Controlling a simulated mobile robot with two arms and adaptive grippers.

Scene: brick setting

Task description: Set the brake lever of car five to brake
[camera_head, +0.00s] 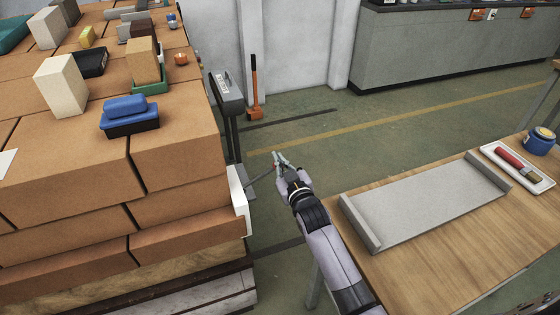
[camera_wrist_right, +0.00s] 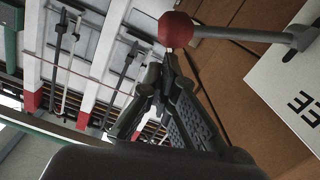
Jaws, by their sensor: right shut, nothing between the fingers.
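My right gripper (camera_head: 280,158) is shut and empty, to the right of the brick stack's near corner. In the right wrist view its closed fingers (camera_wrist_right: 163,75) lie just below a lever's red ball knob (camera_wrist_right: 176,30); I cannot tell whether they touch it. The lever's grey rod (camera_wrist_right: 245,34) runs right from the knob towards a white plate (camera_wrist_right: 285,80) with dark lettering, cut off by the picture edge. In the head view the lever (camera_head: 262,181) is a thin dark rod beside the white plate (camera_head: 238,203). No car number is readable. My left gripper is not in view.
The brick stack (camera_head: 185,165) fills the left, with a blue brush (camera_head: 128,112) and loose blocks on top. A wooden table (camera_head: 430,255) with a grey tray (camera_head: 430,205) stands at the right. A grey post-mounted panel (camera_head: 226,90) stands behind. Green floor lies between.

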